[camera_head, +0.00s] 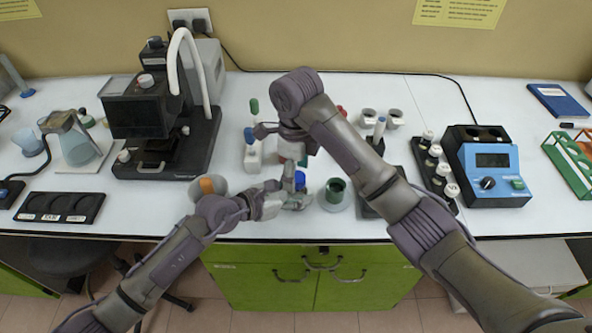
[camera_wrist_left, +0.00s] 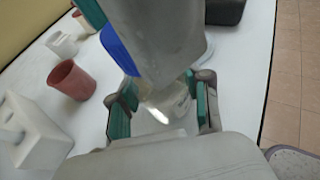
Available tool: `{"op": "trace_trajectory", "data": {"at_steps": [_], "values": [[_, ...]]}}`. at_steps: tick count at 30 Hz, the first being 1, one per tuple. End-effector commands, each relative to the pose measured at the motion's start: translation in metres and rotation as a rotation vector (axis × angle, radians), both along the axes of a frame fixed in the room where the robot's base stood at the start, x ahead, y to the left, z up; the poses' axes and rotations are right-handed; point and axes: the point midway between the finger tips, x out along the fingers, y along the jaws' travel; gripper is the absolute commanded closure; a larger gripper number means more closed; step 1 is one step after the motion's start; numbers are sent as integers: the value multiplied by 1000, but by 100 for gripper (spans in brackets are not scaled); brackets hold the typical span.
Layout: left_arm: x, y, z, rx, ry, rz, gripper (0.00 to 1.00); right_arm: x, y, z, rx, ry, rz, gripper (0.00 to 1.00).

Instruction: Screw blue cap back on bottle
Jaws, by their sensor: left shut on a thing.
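A blue cap (camera_head: 300,178) shows just below my right gripper (camera_head: 293,172), whose arm reaches down from above. The cap also shows as a blue patch (camera_wrist_left: 118,50) in the left wrist view, partly covered by a grey finger of the right gripper. Whether the right fingers grip the cap is hidden. My left gripper (camera_head: 296,200) is shut on a clear bottle (camera_wrist_left: 166,110), which stands between its teal finger pads in the left wrist view. The cap is over the bottle's top; I cannot see the neck or whether the thread is engaged.
A green-filled beaker (camera_head: 335,194) stands close to the right of the bottle. A red cup (camera_wrist_left: 72,80) and white blocks are near in the wrist view. A blue device (camera_head: 490,172) stands to the right, a black instrument (camera_head: 150,110) to the left. The table's front edge is close.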

Motion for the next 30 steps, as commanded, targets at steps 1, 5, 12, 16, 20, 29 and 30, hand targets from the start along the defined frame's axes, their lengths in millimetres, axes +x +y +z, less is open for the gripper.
{"op": "trace_trajectory", "data": {"at_steps": [1,5,12,16,20,29,30], "values": [[0,0,-1,1,2,-1,100,0,0,0,0,1,1,32],[0,0,-1,1,2,-1,100,0,0,0,0,1,2,32],[0,0,-1,1,2,-1,100,2,-1,22,-2,-7,3,32],[0,0,-1,1,2,-1,100,2,-1,45,-2,-7,1,32],[0,0,-1,0,2,-1,100,1,0,63,-2,-5,2,32],[0,0,-1,0,2,-1,100,0,0,75,-1,1,1,32],[0,0,-1,0,2,-1,100,0,0,74,-1,1,1,32]]}}
